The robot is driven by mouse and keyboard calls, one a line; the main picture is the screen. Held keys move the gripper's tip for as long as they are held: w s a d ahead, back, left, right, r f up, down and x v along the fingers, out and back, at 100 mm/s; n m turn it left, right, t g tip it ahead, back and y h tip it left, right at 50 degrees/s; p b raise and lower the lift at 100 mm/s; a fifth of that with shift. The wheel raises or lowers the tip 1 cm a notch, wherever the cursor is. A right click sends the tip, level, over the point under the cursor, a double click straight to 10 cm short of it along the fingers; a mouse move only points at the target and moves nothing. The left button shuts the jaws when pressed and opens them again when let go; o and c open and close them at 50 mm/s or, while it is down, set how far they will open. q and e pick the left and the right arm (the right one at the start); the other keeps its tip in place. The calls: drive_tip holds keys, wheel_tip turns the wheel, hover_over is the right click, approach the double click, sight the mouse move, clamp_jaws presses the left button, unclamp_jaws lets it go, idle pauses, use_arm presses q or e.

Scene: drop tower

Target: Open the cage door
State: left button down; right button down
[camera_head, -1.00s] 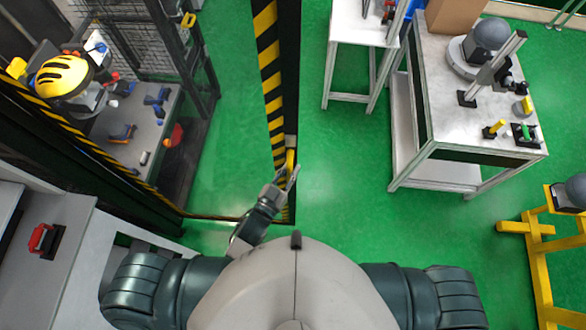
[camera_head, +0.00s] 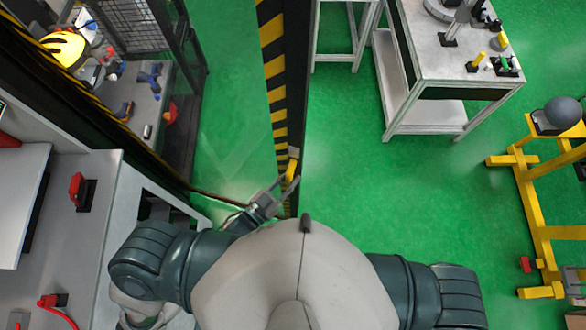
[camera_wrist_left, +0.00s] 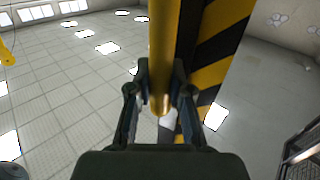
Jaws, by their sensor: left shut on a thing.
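The cage door's edge post (camera_head: 278,80), black with yellow diagonal stripes, stands near the middle of the head view. Its yellow handle (camera_head: 291,170) is low on the post. My left gripper (camera_head: 283,184) is at this handle. In the left wrist view, the yellow handle bar (camera_wrist_left: 164,50) runs between the two fingers of my left gripper (camera_wrist_left: 160,80), which are closed around it near its lower end. The striped post (camera_wrist_left: 217,45) is just right of the bar. My right gripper is not in view.
The striped cage frame (camera_head: 85,100) is at left, with tools on a grey surface inside. A grey bench (camera_head: 50,240) is close at my left. A white table (camera_head: 460,75) and a yellow stand (camera_head: 530,205) are at right. Green floor (camera_head: 400,200) is open between.

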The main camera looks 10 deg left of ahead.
use_arm(q)
drive_tip(key=shift+s+a+r, duration=0.1)
drive_tip(key=shift+s+r, duration=0.15)
drive_tip(key=shift+s, duration=0.1)
drive_tip(key=shift+w, duration=0.1)
drive_tip(key=c, duration=1.2)
unclamp_jaws()
drive_tip(key=shift+o, duration=0.7)
drive_tip(key=shift+f, duration=0.15)
drive_tip(key=v, duration=1.2)
